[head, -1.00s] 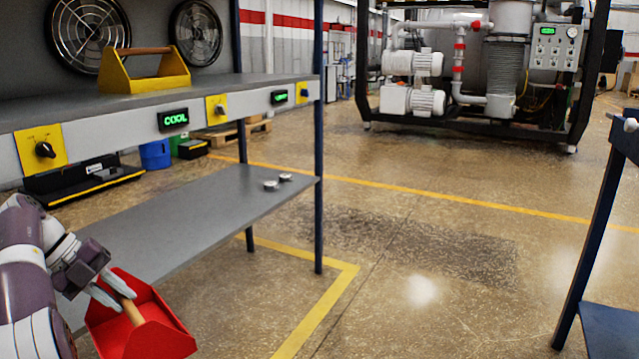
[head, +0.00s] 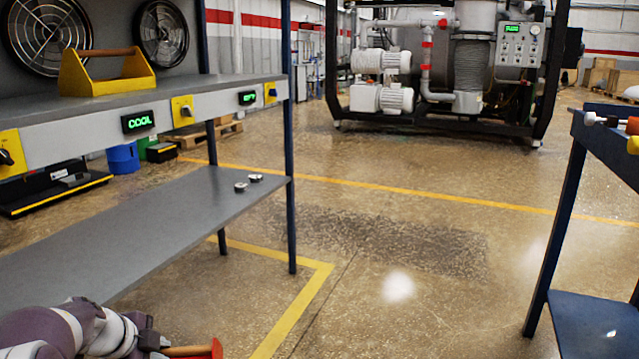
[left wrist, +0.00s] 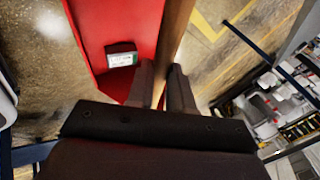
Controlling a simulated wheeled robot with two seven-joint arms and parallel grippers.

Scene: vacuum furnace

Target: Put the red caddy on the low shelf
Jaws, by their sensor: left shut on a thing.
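The red caddy (head: 211,350) is at the bottom edge of the head view, mostly cut off, with its wooden handle (head: 190,350) showing. In the left wrist view the red caddy (left wrist: 110,22) fills the top middle, and its handle (left wrist: 174,35) runs between the fingers. My left gripper (left wrist: 166,85) is shut on this handle. A small dark item with a pale label (left wrist: 122,56) shows against the red caddy. The low grey shelf (head: 130,240) of the left rack is beyond and above my left arm in the head view. My right gripper is out of view.
Two small round metal items (head: 248,183) lie near the low shelf's right end; the rest visible of it is bare. A yellow caddy (head: 108,73) stands on the upper shelf. A blue rack post (head: 291,150) and a blue cart (head: 590,320) flank open floor.

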